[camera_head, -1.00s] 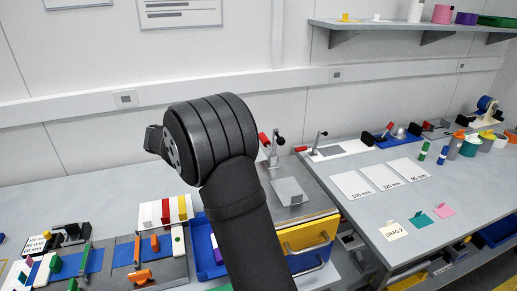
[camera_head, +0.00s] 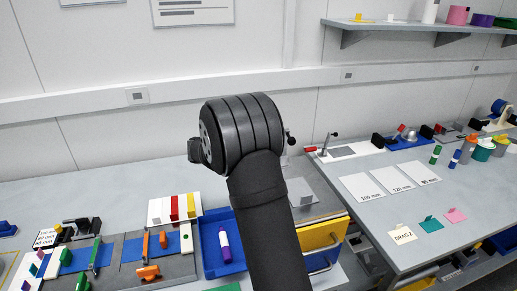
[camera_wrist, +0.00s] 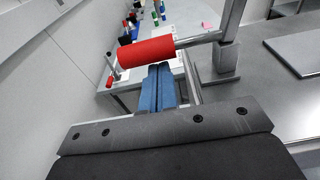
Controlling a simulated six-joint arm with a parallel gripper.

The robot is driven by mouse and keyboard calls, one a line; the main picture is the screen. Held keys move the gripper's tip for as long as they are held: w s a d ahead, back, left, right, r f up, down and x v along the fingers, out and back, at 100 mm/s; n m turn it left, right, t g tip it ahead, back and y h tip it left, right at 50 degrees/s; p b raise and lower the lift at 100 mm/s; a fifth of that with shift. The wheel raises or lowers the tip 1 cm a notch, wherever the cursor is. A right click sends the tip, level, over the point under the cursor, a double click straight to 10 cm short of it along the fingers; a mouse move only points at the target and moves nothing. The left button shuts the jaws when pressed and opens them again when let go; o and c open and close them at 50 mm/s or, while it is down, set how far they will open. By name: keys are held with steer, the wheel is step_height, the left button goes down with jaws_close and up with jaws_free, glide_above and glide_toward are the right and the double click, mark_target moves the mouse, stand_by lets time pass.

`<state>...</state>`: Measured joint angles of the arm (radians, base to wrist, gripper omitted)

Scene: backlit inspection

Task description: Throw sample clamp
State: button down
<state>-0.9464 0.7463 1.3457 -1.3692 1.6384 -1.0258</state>
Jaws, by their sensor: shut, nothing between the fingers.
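The nearer lever clamp shows its red cylindrical handle (camera_wrist: 146,53) on a metal arm in the wrist view, the arm running right to an upright post (camera_wrist: 226,60). My gripper (camera_wrist: 158,72) has blue fingers closed together with nothing between them. The fingertips are just below the red handle in the picture; I cannot tell whether they touch it. In the head view my arm hides the gripper and most of this clamp; a black knob (camera_head: 291,138) shows beside my wrist, with a grey plate (camera_head: 301,192) below. A second red-handled clamp (camera_head: 322,146) stands on a white base further right.
A yellow-fronted drawer (camera_head: 322,236) is under the nearer clamp. A blue tray (camera_head: 211,257) with a purple and white marker (camera_head: 224,244) lies left of my arm. Labelled white cards (camera_head: 361,187) lie on the right bench (camera_head: 450,205). A shelf (camera_head: 420,31) is above.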

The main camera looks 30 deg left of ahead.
steer(key=shift+w+r+m, duration=0.1)
steer(key=shift+r+m, duration=0.4)
steer(key=shift+m, duration=0.2)
stand_by(0.4)
step_height(320, 180, up, 8)
steer(key=s+d+m+t+y, duration=0.1)
steer(key=s+d+m+t, duration=0.1)
steer(key=m, duration=1)
steer(key=shift+s+d, duration=0.3)
steer(key=shift+s, duration=0.05)
steer(key=shift+s+d, duration=0.1)
steer(key=v, duration=1)
steer(key=shift+f, duration=0.2)
